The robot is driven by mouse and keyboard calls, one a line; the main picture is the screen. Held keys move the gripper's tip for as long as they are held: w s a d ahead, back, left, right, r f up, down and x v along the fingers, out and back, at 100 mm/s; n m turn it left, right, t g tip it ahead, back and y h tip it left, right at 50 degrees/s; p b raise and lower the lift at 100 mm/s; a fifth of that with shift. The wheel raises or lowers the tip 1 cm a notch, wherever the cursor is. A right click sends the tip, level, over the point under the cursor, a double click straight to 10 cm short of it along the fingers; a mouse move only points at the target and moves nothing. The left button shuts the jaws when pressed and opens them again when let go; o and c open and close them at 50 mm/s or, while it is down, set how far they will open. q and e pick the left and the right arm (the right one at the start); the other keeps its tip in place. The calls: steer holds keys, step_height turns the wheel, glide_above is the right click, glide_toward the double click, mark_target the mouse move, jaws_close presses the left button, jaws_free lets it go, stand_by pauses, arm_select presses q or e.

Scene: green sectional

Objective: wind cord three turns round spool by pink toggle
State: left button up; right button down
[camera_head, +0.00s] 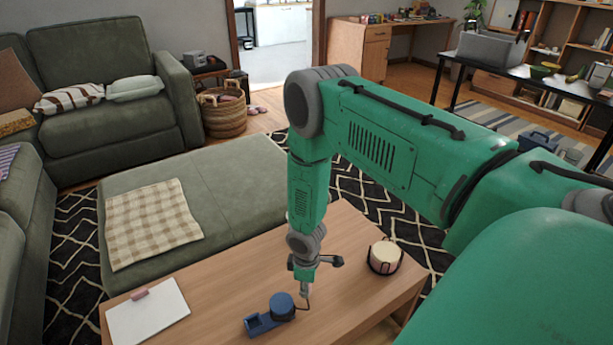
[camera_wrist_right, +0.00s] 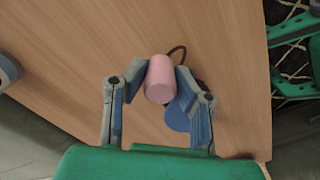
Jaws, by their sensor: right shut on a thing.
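A blue spool (camera_head: 281,306) stands at one end of a blue base (camera_head: 262,325) on the wooden table. My right gripper (camera_head: 305,288) points down just beside the spool, at its right and far side. In the right wrist view, its fingers (camera_wrist_right: 160,85) are shut on the pink toggle (camera_wrist_right: 160,80). The spool (camera_wrist_right: 178,115) shows partly behind the toggle and a finger there. The dark cord (camera_wrist_right: 178,50) bends in a loop beside the toggle; a short piece (camera_head: 307,304) shows near the spool. Turns on the spool cannot be made out. My left gripper is not in view.
A pale candle in a dark holder (camera_head: 384,257) stands to the right on the table (camera_head: 235,283). A white clipboard (camera_head: 148,312) with a pink clip lies at the left. Bare wood separates them from the spool. A green ottoman (camera_head: 225,180) is behind the table.

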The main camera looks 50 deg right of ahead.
steer(key=shift+d, duration=0.1)
steer(key=shift+s+d, duration=0.3)
steer(key=shift+d, duration=0.6)
steer(key=shift+s+d, duration=0.25)
steer(key=shift+d, duration=0.6)
steer(key=shift+s+d, duration=0.25)
steer(key=shift+d, duration=0.6)
steer(key=shift+s+d, duration=0.2)
steer(key=shift+d, duration=0.75)
steer(key=shift+s+d+b, duration=0.15)
steer(key=shift+s+d, duration=0.1)
steer(key=shift+d, duration=0.65)
steer(key=shift+s+d+b, duration=0.15)
steer(key=shift+s+d, duration=0.1)
steer(key=shift+d, duration=0.65)
steer(key=shift+f, duration=0.15)
